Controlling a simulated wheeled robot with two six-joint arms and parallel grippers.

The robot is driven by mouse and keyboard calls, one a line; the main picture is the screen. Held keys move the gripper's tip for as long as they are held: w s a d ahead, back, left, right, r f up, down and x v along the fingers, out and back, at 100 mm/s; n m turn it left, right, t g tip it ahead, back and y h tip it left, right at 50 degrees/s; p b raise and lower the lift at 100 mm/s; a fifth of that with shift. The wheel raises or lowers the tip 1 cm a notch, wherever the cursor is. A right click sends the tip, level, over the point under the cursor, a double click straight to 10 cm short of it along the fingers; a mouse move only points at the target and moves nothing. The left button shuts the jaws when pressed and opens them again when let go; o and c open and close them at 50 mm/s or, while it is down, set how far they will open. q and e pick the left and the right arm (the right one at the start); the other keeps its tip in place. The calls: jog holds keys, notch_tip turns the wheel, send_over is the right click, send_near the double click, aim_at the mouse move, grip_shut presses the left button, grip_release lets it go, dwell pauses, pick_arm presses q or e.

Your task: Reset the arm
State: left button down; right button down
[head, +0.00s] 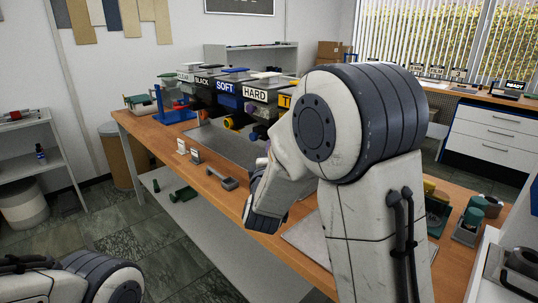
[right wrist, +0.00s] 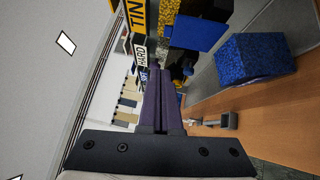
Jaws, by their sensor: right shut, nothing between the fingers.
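My right arm (head: 370,120) is raised and bent across the middle and right of the head view, over the workbench. Its gripper is hidden there behind the arm's own links. In the right wrist view my right gripper (right wrist: 162,72) is shut, its two dark fingers together with nothing between them. It points toward the row of labelled presses. My left arm (head: 100,278) only just enters at the bottom left of the head view, and its gripper is out of the picture.
Presses labelled SOFT (head: 228,90) and HARD (head: 258,95) line the wooden bench (head: 215,187). A blue speckled block (right wrist: 254,60) is right of the fingers in the wrist view. A grey handled piece (head: 222,178) lies near the bench edge.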

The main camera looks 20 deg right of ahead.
jog(key=s+a+f+m+g+y+p, duration=0.1)
jog(key=s+a+f+g+y+p, duration=0.1)
jog(key=s+a+y, duration=0.35)
jog(key=s+a+f+g+y+p, duration=0.1)
jog(key=s+a+f+g+y, duration=0.15)
jog(key=a, duration=0.65)
jog(key=s+a+f+m+g+y+p, duration=0.1)
jog(key=s+a+g+y+p, duration=0.2)
jog(key=a, duration=0.4)
jog(key=s+d+m+g+h+p, duration=0.1)
jog(key=s+g, duration=0.4)
jog(key=s, duration=0.7)
jog(key=s+d+f+m+g+p, duration=0.1)
jog(key=s+m+g, duration=0.3)
jog(key=s, duration=0.9)
jog(key=shift+s+f+g+h+p, duration=0.2)
jog(key=shift+f+g+h+p, duration=0.15)
jog(key=shift+g, duration=0.2)
